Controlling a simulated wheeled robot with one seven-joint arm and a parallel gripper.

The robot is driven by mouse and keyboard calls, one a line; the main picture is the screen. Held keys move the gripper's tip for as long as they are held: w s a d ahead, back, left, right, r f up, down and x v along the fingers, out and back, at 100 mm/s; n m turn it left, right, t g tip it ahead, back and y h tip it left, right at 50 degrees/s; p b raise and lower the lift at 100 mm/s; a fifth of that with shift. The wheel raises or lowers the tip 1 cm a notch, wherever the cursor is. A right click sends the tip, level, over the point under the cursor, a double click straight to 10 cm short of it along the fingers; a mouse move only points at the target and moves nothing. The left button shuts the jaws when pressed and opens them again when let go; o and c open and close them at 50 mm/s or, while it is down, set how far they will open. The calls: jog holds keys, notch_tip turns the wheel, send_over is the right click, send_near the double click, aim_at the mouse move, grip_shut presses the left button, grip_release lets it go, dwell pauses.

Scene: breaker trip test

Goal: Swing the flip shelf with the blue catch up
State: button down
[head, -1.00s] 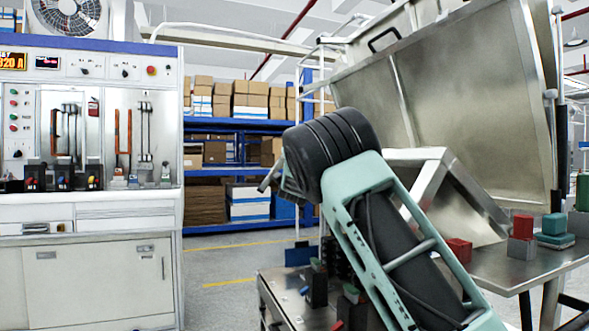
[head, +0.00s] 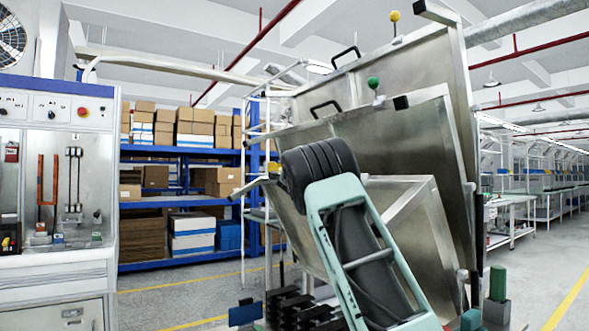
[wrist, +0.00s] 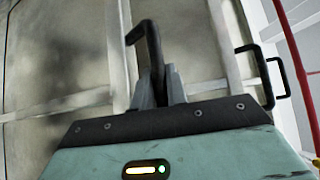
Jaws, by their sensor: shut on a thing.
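Several tilted metal flip shelves lean one behind another in the head view. The rear shelf (head: 425,75) has a black handle (head: 347,53) and a yellow ball knob. The shelf in front of it (head: 405,130) has a black handle (head: 325,108) and a green knob (head: 374,83). A nearer framed metal shelf (head: 408,192) is partly behind my arm. In the wrist view my gripper (wrist: 160,88) is shut on a black handle (wrist: 146,40) against a grey metal panel (wrist: 60,60). My arm mostly hides the gripper in the head view. I cannot make out a blue catch.
A breaker cabinet (head: 65,250) stands at the left. A blue rack (head: 180,147) with boxes is behind. Open floor (head: 545,255) lies beyond. Two more black handles show at the wrist view's right.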

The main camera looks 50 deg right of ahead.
jog(key=shift+s+d+r+p, duration=0.2)
jog(key=shift+d+r+p, duration=0.1)
jog(key=shift+d+r, duration=0.25)
jog(key=shift+s+r, duration=0.1)
jog(key=c, duration=1.4)
grip_release()
jog(key=shift+d, duration=0.1)
jog(key=b+v, duration=0.4)
jog(key=v, duration=1.3)
jog(key=shift+a, duration=0.3)
